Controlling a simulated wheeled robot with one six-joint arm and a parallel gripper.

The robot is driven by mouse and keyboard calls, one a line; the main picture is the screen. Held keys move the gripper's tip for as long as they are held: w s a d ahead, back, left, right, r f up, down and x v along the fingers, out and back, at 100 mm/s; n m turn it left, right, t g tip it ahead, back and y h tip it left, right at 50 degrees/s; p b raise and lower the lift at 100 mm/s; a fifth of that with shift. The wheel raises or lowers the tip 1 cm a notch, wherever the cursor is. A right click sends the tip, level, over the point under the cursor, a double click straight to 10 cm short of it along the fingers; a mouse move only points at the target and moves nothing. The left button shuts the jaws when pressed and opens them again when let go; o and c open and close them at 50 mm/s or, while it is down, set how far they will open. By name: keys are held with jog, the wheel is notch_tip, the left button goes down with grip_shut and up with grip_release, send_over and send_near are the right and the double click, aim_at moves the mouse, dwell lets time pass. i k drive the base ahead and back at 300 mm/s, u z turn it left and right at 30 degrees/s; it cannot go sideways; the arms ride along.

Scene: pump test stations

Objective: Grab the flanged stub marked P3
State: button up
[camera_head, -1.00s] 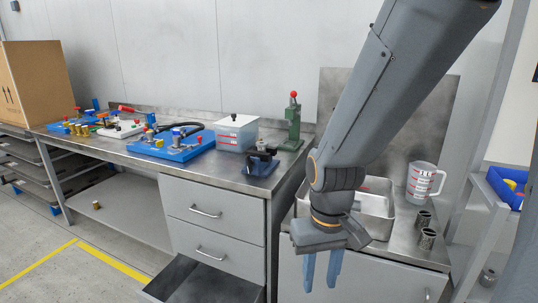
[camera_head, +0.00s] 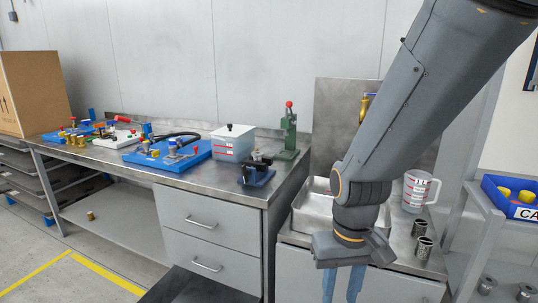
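No marking P3 can be read in this view, so I cannot tell which part is the flanged stub. Small brass-coloured parts (camera_head: 82,139) stand by the blue plate at the far left of the bench. A single brass-coloured part (camera_head: 90,215) stands on the lower shelf. Two grey metal cylinders (camera_head: 423,248) stand on the right-hand counter. My gripper (camera_head: 342,287) points down in front of that counter, its two blue fingers apart with nothing seen between them. The fingertips are near the picture's lower edge.
The steel bench (camera_head: 195,174) carries blue pump plates (camera_head: 166,157), a lidded clear box (camera_head: 232,143), a blue-black vise (camera_head: 257,170) and a green press (camera_head: 289,132). A measuring jug (camera_head: 417,190) stands beside the sink. A blue bin (camera_head: 500,198) with yellow-topped parts is at right. A drawer juts out below.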

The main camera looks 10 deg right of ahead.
aim_at(257, 155)
jog(key=u, duration=0.25)
jog(key=i, duration=0.85)
jog(key=u, duration=0.5)
